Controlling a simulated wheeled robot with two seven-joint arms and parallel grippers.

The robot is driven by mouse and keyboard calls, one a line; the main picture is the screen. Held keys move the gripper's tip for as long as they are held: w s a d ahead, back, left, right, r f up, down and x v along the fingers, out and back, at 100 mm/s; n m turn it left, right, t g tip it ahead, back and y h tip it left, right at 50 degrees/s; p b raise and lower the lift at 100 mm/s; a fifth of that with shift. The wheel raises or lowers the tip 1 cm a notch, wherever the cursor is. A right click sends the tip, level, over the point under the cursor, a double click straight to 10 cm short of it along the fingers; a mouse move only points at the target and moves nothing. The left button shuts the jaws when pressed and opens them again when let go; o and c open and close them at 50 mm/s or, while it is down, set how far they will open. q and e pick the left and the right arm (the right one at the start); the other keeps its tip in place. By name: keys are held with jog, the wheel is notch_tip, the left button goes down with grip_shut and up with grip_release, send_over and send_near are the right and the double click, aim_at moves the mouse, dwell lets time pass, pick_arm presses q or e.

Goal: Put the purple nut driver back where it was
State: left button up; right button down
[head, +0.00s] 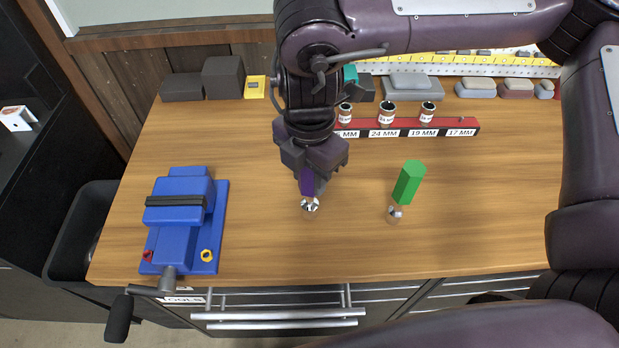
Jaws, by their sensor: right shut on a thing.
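The purple nut driver (308,184) is in my right gripper (311,174), with its purple handle between the fingers. It points down, and its shiny metal socket end (310,204) is low over or at the wooden bench top, left of the green one. I cannot tell whether it touches the wood. A green nut driver (409,183) stands slightly tilted on the bench to the right, socket end (395,213) down. My left gripper is out of view.
A blue vise (180,225) sits at the bench's left front. A red rack (460,126) labelled 24, 19 and 17 MM holds several sockets at the back, partly hidden by my arm. Grey blocks (223,76) and a yellow box (254,87) stand behind. The right front bench is clear.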

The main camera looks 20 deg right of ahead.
notch_tip(320, 180, down, 2)
jog(key=shift+w, duration=0.15)
jog(key=shift+f, duration=0.1)
jog(key=c, duration=1)
grip_release()
notch_tip(320, 180, up, 12)
jog(key=shift+r, duration=0.15)
